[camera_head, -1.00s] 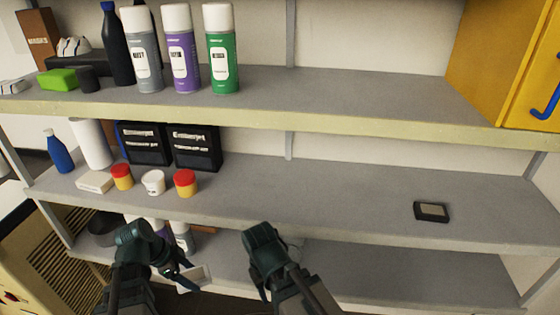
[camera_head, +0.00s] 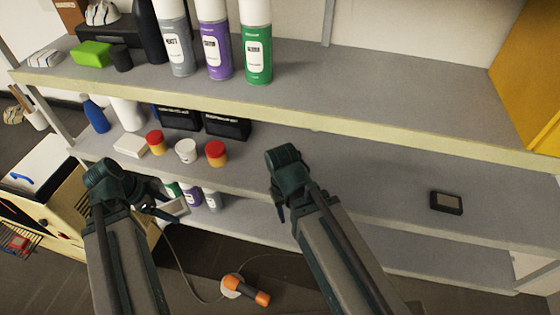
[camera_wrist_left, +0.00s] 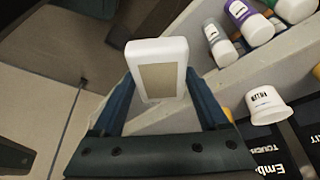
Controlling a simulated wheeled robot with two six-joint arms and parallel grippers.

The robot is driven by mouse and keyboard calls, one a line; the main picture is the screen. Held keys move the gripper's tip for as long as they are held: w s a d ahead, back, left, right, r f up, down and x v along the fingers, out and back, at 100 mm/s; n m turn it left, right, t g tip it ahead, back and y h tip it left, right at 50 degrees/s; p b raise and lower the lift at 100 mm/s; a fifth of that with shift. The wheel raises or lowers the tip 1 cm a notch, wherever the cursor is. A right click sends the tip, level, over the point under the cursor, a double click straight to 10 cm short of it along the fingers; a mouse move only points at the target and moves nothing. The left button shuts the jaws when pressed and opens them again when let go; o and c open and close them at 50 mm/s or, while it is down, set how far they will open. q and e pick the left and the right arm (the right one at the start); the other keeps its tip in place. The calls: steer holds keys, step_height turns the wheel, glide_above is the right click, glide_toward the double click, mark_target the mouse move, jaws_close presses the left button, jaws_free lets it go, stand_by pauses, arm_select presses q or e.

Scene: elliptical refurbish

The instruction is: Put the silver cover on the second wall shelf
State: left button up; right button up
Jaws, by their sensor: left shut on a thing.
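The silver cover (camera_wrist_left: 160,68), a small rounded block with a white frame and a greyish-beige panel, is shut between the fingers of my left gripper (camera_wrist_left: 165,98). In the head view the cover (camera_head: 176,207) shows at the left gripper (camera_head: 160,208), in front of the shelf unit's lower part, tilted and held clear of the boards. The middle shelf (camera_head: 350,185) carries a similar dark-framed block (camera_head: 446,202) at the right. My right arm reaches up in front of the middle shelf; its gripper (camera_head: 279,212) is mostly hidden, so its jaws cannot be read.
Tall bottles (camera_head: 216,45) stand on the upper shelf (camera_head: 400,95). Small pots (camera_head: 186,151) and black boxes (camera_head: 228,125) fill the middle shelf's left part; its centre is largely free. More bottles stand on the lower shelf (camera_head: 400,245). An orange tool (camera_head: 246,290) lies on the floor.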

arm_select(q)
glide_toward(268, 174)
steer(key=f, duration=0.2)
steer(key=a+f, duration=0.1)
steer(key=f, duration=0.1)
steer(key=shift+s+a+f, duration=0.15)
steer(key=shift+s+a, duration=0.05)
steer(key=shift+s, duration=0.05)
steer(key=w+d, duration=0.1)
steer(key=d, duration=0.2)
steer(key=shift+w+d, duration=0.1)
steer(key=shift+w, duration=0.3)
steer(key=shift+b+x, duration=0.65)
steer(key=shift+x, duration=0.1)
steer(key=shift+s+f, duration=0.15)
steer(key=shift+f, duration=0.1)
steer(key=shift+r, duration=0.15)
steer(key=o, duration=1.2)
steer(key=shift+b, duration=0.3)
steer(key=o, duration=0.4)
steer(key=shift+c, duration=0.2)
